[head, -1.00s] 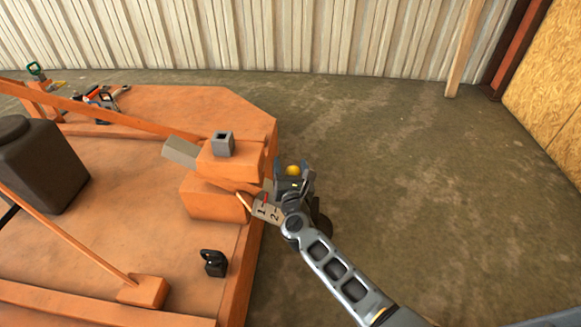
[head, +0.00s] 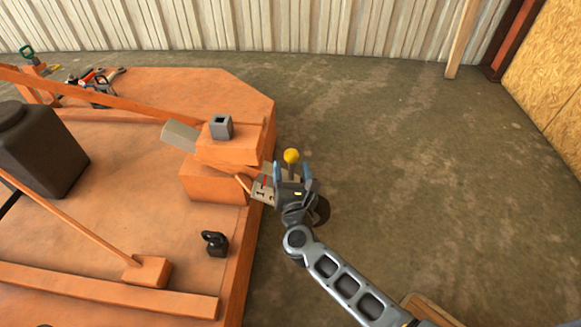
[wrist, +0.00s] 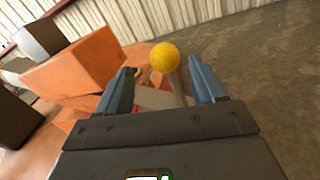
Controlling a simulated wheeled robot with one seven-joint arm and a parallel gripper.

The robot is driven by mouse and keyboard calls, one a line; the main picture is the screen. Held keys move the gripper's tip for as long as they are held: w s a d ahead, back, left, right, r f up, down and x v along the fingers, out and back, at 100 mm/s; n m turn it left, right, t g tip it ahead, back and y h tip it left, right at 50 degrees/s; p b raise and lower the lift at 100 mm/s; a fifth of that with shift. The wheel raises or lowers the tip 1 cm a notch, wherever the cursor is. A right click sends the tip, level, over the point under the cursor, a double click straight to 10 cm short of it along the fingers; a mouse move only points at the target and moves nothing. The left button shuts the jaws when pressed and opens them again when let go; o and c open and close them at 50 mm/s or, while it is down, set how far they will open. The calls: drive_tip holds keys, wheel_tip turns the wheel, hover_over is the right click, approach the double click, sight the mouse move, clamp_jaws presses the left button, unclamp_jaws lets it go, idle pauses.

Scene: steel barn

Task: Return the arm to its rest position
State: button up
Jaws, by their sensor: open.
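My gripper (head: 292,172) is at the right edge of the orange platform in the head view, at the end of my grey arm. In the wrist view the gripper (wrist: 165,88) has its two blue fingers spread apart. A yellow ball-shaped knob (head: 291,156) on a pale stem shows between and beyond the fingers. The knob also shows in the wrist view (wrist: 163,57), apart from both fingers. A grey plate with numbers (head: 262,189) lies just left of the gripper. The lower part of the stem is partly hidden by the gripper.
The orange platform (head: 150,210) fills the left, with stacked orange blocks (head: 215,183), a black padlock-like object (head: 215,243), a dark container (head: 42,150) and several tools (head: 97,86). Open floor (head: 420,170) lies to the right, before a corrugated wall (head: 300,28).

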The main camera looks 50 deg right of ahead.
idle(0.3)
drive_tip(key=s+a+r+n+t+y, duration=0.25)
drive_tip(key=s+a+n, duration=0.35)
drive_tip(key=s+n, duration=0.5)
drive_tip(key=s+a+r+n+t+y, duration=0.15)
drive_tip(key=s+a+n+y, duration=0.3)
drive_tip(key=s+n, duration=0.6)
drive_tip(key=s+a+r+n+g+y, duration=0.1)
drive_tip(key=s+a+r+n+y, duration=0.15)
drive_tip(key=s+r+n, duration=0.65)
drive_tip(key=s+a+r+n+g+y, duration=0.1)
drive_tip(key=s+a+r+n+y, duration=0.2)
drive_tip(key=n, duration=1.1)
wheel_tip(320, 180, up, 27)
drive_tip(key=s+a+n+p, duration=0.1)
drive_tip(key=s+n+p, duration=0.1)
drive_tip(key=p, duration=2.4)
drive_tip(key=shift+s+g+h, duration=0.15)
drive_tip(key=shift+g+h, duration=0.2)
drive_tip(key=shift+g, duration=0.05)
